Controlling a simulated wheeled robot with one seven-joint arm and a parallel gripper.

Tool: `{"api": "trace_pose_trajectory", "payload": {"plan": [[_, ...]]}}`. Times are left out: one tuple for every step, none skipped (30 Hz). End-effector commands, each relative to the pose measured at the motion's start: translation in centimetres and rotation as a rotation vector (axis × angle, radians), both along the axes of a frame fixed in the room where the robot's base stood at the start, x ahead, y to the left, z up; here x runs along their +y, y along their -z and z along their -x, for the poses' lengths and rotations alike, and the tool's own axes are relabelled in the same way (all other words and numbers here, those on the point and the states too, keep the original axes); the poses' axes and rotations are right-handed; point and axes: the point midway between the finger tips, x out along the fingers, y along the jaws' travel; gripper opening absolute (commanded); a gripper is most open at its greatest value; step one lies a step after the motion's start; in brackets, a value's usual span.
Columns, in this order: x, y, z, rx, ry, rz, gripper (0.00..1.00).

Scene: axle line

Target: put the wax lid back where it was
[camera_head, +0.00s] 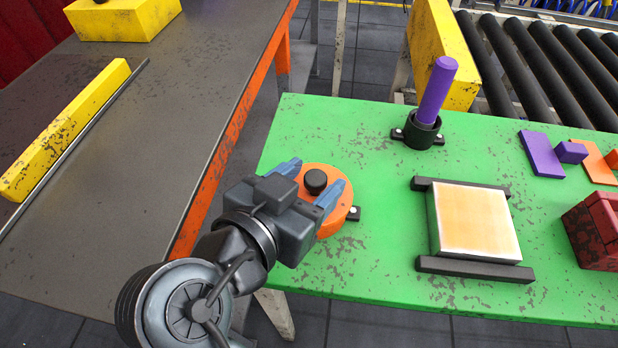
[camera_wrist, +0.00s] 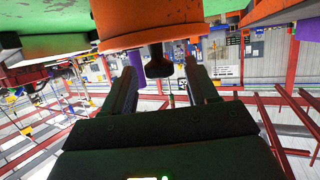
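The orange round lid (camera_head: 322,224) with a black knob (camera_head: 316,181) is at the left part of the green table, over a small black bracket (camera_head: 353,213). In the wrist view, the orange round body (camera_wrist: 150,20) fills the top, with the black knob (camera_wrist: 158,66) sticking out. I cannot tell whether lid and pot are separate there. My gripper (camera_head: 316,174) is open, its blue-grey fingers on either side of the knob. In the wrist view, my gripper (camera_wrist: 160,70) shows gaps between both fingers and the knob.
On the green table (camera_head: 375,250) are a purple rod (camera_head: 437,90) upright in a black holder, a pale orange-topped block (camera_head: 474,222) between black rails, purple and orange pieces, and a red box (camera_head: 595,232). A grey table (camera_head: 165,90) stands left; a roller conveyor (camera_head: 540,60) lies behind.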

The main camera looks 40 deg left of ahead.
Motion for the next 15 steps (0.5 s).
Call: {"api": "trace_pose_trajectory", "payload": {"plan": [[0.0,0.0,0.0,0.0,0.0,0.0,0.58],[0.0,0.0,0.0,0.0,0.0,0.0,0.58],[0.0,0.0,0.0,0.0,0.0,0.0,0.58],[0.0,0.0,0.0,0.0,0.0,0.0,0.58],[0.0,0.0,0.0,0.0,0.0,0.0,0.58],[0.0,-0.1,0.0,0.0,0.0,0.0,0.58],[0.0,-0.2,0.0,0.0,0.0,0.0,0.58],[0.0,-0.4,0.0,0.0,-0.001,0.0,0.58],[0.0,-0.4,0.2,0.0,-0.001,0.0,0.58],[0.0,-0.5,0.6,0.0,-0.001,0.0,0.58],[-0.1,-0.6,0.9,-0.001,-0.002,-0.001,0.58],[-0.2,-0.8,1.5,-0.002,-0.003,-0.001,0.58],[-0.3,-1.0,2.0,-0.001,-0.002,0.0,0.58],[-0.4,-1.2,2.5,-0.001,-0.003,-0.001,0.58],[-0.5,-1.4,3.3,0.0,-0.003,-0.001,0.58]]}}
